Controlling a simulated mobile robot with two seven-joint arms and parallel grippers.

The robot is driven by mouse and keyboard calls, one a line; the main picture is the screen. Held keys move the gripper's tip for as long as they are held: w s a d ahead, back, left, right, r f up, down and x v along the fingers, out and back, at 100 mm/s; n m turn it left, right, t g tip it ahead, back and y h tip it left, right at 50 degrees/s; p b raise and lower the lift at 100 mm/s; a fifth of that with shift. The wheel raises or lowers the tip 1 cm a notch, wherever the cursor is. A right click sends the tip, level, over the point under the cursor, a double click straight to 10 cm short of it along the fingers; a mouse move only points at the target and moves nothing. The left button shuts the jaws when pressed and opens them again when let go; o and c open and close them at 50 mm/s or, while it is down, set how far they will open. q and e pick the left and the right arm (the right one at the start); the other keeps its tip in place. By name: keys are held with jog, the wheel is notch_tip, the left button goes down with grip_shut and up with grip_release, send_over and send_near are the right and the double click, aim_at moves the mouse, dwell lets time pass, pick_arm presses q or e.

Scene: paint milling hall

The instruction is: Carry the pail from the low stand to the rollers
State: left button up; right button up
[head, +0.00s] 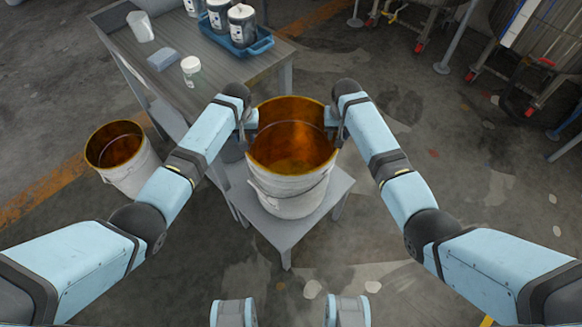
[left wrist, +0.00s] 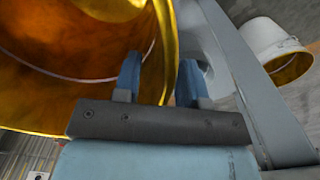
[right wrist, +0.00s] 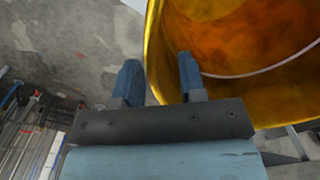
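The pail (head: 290,190), whitish outside with an amber-coated inside, stands upright on the small grey low stand (head: 335,187) in the head view. My left gripper (head: 246,135) is at the pail's left rim and my right gripper (head: 338,135) at its right rim. In the left wrist view the fingers (left wrist: 160,82) stand apart on either side of the pail's wall (left wrist: 165,40). In the right wrist view the fingers (right wrist: 160,82) also straddle the wall (right wrist: 153,45), with gaps visible. Both grippers look open. I see no rollers in these views.
A second amber-lined pail (head: 125,170) stands on the floor at left. A grey table (head: 165,95) behind holds a blue tray (head: 250,48) of tins, a jar (head: 191,70) and a white cup (head: 140,27). Wheeled vats (head: 530,40) stand at back right. The floor at right is mostly clear.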

pick_arm(q)
jog(key=shift+f, duration=0.1)
pick_arm(e)
jog(key=shift+f, duration=0.1)
pick_arm(q)
jog(key=shift+c, duration=0.2)
pick_arm(e)
jog(key=shift+c, duration=0.2)
pick_arm(q)
grip_shut()
pick_arm(e)
grip_shut()
dwell(0.7)
